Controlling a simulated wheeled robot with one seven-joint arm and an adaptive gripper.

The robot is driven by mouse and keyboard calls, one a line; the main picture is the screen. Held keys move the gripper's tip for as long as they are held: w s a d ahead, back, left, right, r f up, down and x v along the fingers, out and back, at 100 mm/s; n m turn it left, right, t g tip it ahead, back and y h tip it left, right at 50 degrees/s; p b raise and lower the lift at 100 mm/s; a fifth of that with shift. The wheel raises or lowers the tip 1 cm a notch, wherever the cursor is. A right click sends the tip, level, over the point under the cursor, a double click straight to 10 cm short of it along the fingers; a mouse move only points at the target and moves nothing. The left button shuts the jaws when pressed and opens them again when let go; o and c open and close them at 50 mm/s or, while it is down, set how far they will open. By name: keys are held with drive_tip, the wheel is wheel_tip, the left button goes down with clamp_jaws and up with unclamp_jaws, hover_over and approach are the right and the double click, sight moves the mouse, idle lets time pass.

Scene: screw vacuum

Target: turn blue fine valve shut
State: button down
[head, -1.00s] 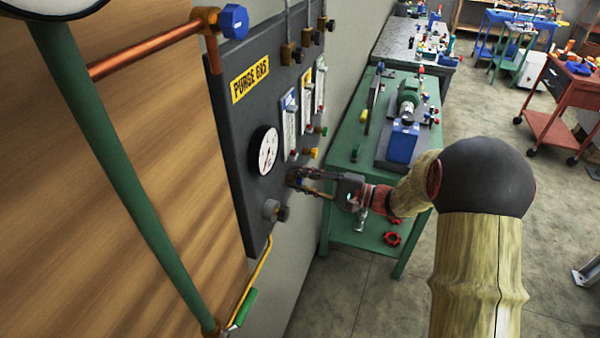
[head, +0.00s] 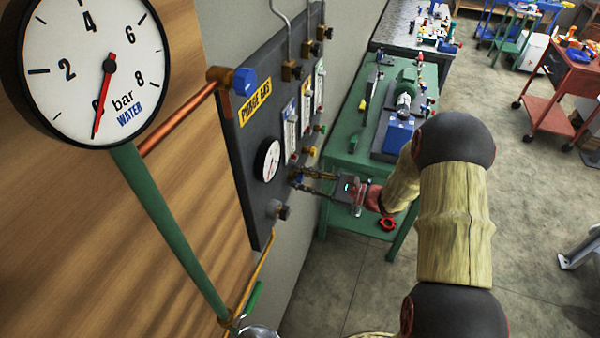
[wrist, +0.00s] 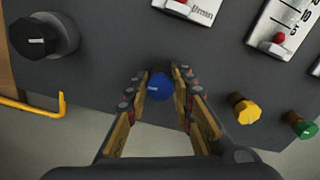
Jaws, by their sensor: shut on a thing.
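The blue fine valve knob (wrist: 160,87) sits low on the dark purge gas panel (wrist: 110,60), below the flowmeter tube with the red float. My gripper (wrist: 158,92) reaches it from below in the wrist view, with one finger on each side of the knob, and is shut on it. In the head view my gripper (head: 315,184) meets the panel (head: 240,150) under the flowmeters, right of the small white gauge (head: 267,160). The knob is mostly hidden by the fingers there. Its turn angle cannot be told.
A yellow knob (wrist: 246,109) and a green knob (wrist: 301,125) stand right of the blue one. A black knob (wrist: 38,39) is at the left. A large water gauge (head: 95,70) and green pipe (head: 170,230) stand nearby. A green table (head: 345,140) is behind my gripper.

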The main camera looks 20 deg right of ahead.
drive_tip(key=shift+m+p, duration=0.4)
drive_tip(key=shift+m, duration=0.2)
drive_tip(key=shift+f, duration=0.15)
drive_tip(key=c, duration=1.5)
unclamp_jaws()
drive_tip(key=v, duration=1.2)
